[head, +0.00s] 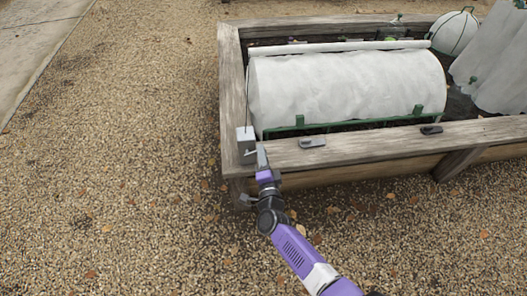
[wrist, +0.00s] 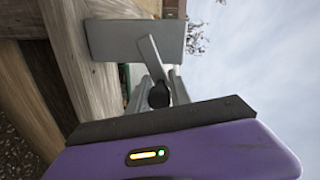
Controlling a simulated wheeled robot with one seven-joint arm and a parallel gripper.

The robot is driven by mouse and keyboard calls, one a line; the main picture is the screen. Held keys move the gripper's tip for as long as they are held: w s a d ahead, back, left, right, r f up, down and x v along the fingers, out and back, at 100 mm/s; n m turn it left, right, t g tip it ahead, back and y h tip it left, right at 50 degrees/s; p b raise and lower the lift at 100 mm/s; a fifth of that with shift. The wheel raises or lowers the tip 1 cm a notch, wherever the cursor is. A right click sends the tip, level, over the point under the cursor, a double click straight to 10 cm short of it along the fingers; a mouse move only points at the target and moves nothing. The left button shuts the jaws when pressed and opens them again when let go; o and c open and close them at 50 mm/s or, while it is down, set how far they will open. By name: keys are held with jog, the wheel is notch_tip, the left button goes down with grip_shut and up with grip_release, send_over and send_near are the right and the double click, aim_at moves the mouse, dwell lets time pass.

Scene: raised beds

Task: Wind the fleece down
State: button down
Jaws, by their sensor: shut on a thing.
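The white fleece (head: 345,88) lies over a rounded tunnel in the raised bed. Its front edge hangs close to a green rail (head: 345,125), and a pale roller (head: 335,46) runs along the far upper side. A grey winder box (head: 246,142) sits on the bed's near left corner; it also shows in the wrist view (wrist: 135,40). A flat grey crank arm (wrist: 153,62) reaches from the box to a dark knob (wrist: 159,95). My gripper (head: 262,160) is beside the box, with its fingers shut on the knob, partly hiding it.
The bed's wooden edge (head: 375,140) carries a grey clip (head: 312,143) and a black clip (head: 432,130). A white round cover (head: 454,33) and another draped cover (head: 497,70) stand at the right. Open gravel (head: 120,150) lies left and in front.

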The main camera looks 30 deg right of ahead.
jog(key=a+r+n+p, duration=0.1)
jog(key=n, duration=0.2)
jog(key=a+r+n+p, duration=0.1)
jog(key=n+p, duration=0.1)
jog(key=w+a+r+n+p, duration=0.1)
jog(key=n+p, duration=0.1)
jog(key=n, duration=0.1)
jog(key=shift+n+h, duration=0.3)
jog(key=shift+w+a+r+n, duration=0.1)
jog(key=shift+a+n, duration=0.25)
jog(key=shift+n, duration=0.4)
jog(key=shift+w+a+r+n, duration=0.1)
jog(key=shift+a+n, duration=0.2)
jog(key=shift+n, duration=0.45)
jog(key=c, duration=1.2)
grip_release()
jog(key=shift+c, duration=0.2)
jog(key=shift+s, duration=0.1)
